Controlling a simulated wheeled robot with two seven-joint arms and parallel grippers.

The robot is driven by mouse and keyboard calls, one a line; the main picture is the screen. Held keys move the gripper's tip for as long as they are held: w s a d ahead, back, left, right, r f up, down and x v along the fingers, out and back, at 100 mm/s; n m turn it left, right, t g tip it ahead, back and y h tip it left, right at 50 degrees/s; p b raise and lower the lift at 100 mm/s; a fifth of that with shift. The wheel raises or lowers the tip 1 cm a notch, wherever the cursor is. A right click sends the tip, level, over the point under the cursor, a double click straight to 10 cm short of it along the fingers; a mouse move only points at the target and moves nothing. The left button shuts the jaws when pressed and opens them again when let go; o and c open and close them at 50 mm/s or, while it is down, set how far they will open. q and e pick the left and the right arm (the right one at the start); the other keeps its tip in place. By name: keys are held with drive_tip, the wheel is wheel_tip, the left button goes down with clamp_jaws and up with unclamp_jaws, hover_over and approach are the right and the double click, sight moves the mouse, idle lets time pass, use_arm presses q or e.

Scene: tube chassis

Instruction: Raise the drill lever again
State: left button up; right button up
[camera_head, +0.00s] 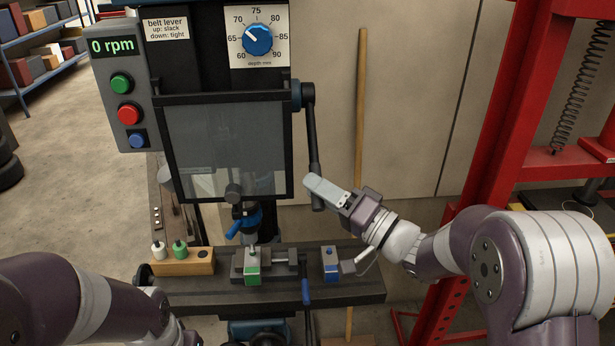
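The drill lever (312,135) is a black arm on the right side of the drill press. It hangs nearly straight down from its hub, and its grip end shows just below my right gripper. My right gripper (326,190) comes in from the right, with a pale finger lying across the front of the lever's lower part. The far finger is hidden, so I cannot tell whether it is shut on the lever. My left arm shows at the lower left, but its gripper is out of view.
A clear guard (225,150) covers the drill. The display (112,46) reads 0 rpm, above green, red and blue buttons. Below, a vise (262,263) and a wooden block (183,262) sit on the table (345,288). A red frame (505,130) stands at right.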

drive_tip(key=x, duration=0.3)
drive_tip(key=shift+c, duration=0.4)
clamp_jaws()
wheel_tip(320, 180, up, 11)
drive_tip(key=s+m+g+h+p, duration=0.2)
drive_tip(key=m+p, duration=0.3)
drive_tip(key=p, duration=2.2)
drive_tip(key=shift+s+g+h+p, duration=0.35)
drive_tip(key=shift+g+h, duration=0.25)
drive_tip(key=shift+h, duration=0.2)
